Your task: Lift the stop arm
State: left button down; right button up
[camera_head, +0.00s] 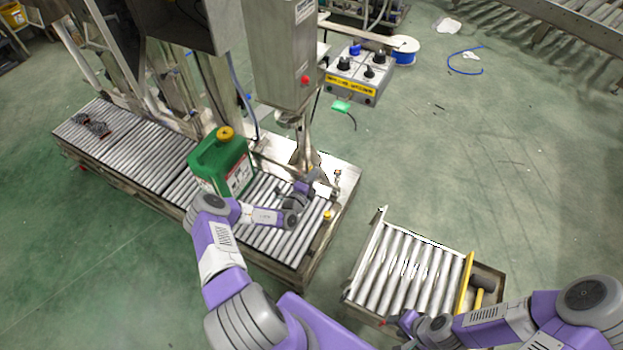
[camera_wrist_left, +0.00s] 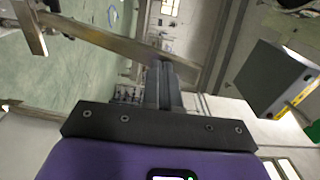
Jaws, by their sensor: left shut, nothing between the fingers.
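My left gripper (camera_head: 312,179) is at the near end of the long roller conveyor, beside the steel post under the grey box. In the left wrist view its two fingers (camera_wrist_left: 160,70) are shut together with nothing between them. A flat metal bar (camera_wrist_left: 115,42) crosses behind the fingertips there; it may be the stop arm, but I cannot tell for sure, nor whether the fingers touch it. A small upright fitting with an orange tip (camera_head: 337,174) stands just right of the left gripper. My right arm comes in at lower right; its gripper's fingers are not clearly visible.
A green jug (camera_head: 220,163) with a yellow cap stands on the long conveyor (camera_head: 140,150), behind my left forearm. A control box (camera_head: 357,77) with knobs is beyond the post. A short roller section (camera_head: 405,270) lies apart at right, with open green floor between.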

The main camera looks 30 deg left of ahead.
pick_arm(q)
jog(key=shift+w+a+r+b, duration=0.1)
jog(key=shift+w+r, duration=0.3)
jog(key=shift+w, duration=0.45)
jog(key=shift+w+a+r+b, duration=0.1)
jog(key=shift+w+r, duration=0.25)
jog(key=shift+w, duration=0.45)
jog(key=shift+w+a+r+b, duration=0.1)
jog(key=shift+w+r, duration=0.3)
jog(key=shift+w, duration=0.45)
jog(key=shift+w+a+r+b, duration=0.15)
jog(key=shift+w+b, duration=0.3)
jog(key=shift+w, duration=0.45)
jog(key=shift+w+r+b, duration=0.25)
jog(key=shift+w+b, duration=0.15)
jog(key=shift+w, duration=0.45)
jog(key=shift+w+a+r+b, duration=0.15)
jog(key=shift+w+b, duration=0.3)
jog(key=shift+w, duration=0.45)
